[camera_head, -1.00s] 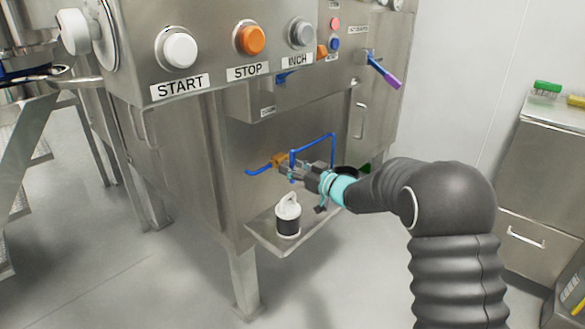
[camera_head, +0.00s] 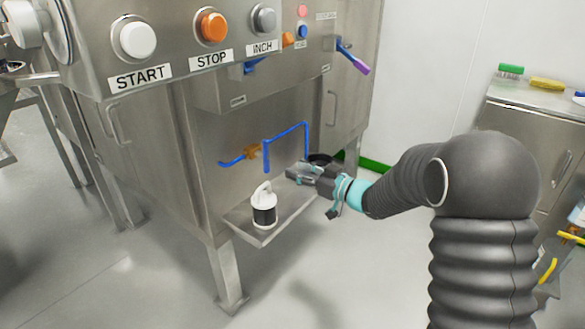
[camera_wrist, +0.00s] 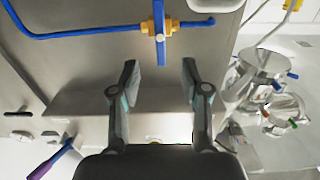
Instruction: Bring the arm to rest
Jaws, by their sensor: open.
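My gripper (camera_head: 296,172) is held out in front of the steel machine (camera_head: 165,150), over the right part of its small shelf (camera_head: 270,238). In the wrist view my gripper (camera_wrist: 160,85) is open, with nothing between its fingers. A blue pipe (camera_head: 285,133) with a brass valve (camera_head: 253,152) is on the machine front, beyond the fingers and apart from them. In the wrist view the valve (camera_wrist: 171,27) and its blue handle (camera_wrist: 160,50) lie ahead of the fingertips. My arm is bent and reaches in from the right.
A white and black container (camera_head: 264,207) stands on the shelf, left of my gripper. A purple-tipped lever (camera_head: 353,59) sticks out above. A steel cabinet (camera_head: 530,125) stands at right. The floor in front is clear.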

